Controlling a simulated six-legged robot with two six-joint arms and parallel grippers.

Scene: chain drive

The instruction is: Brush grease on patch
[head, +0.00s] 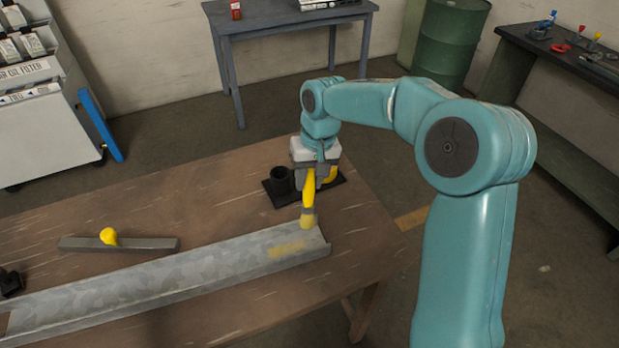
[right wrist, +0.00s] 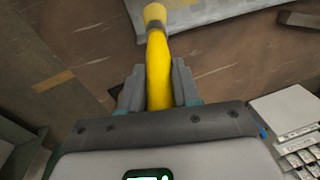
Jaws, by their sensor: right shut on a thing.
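My right gripper (head: 309,186) is shut on the yellow handle of a brush (head: 309,196), which points down with its pale bristle end lowest. The bristles are at the right end of a grey metal channel (head: 170,281), just behind a dull yellow patch (head: 288,249). I cannot tell whether they touch the channel. In the right wrist view, the brush (right wrist: 159,72) runs out between the fingers of the right gripper (right wrist: 158,82), and part of the channel (right wrist: 215,14) shows beyond it. My left gripper is not in view.
A black stand with a cup (head: 281,182) is behind the channel, partly hidden by my right gripper. A grey bar with a yellow knob (head: 110,238) lies at left on the brown table (head: 200,187). A dark object (head: 10,283) is at the left edge.

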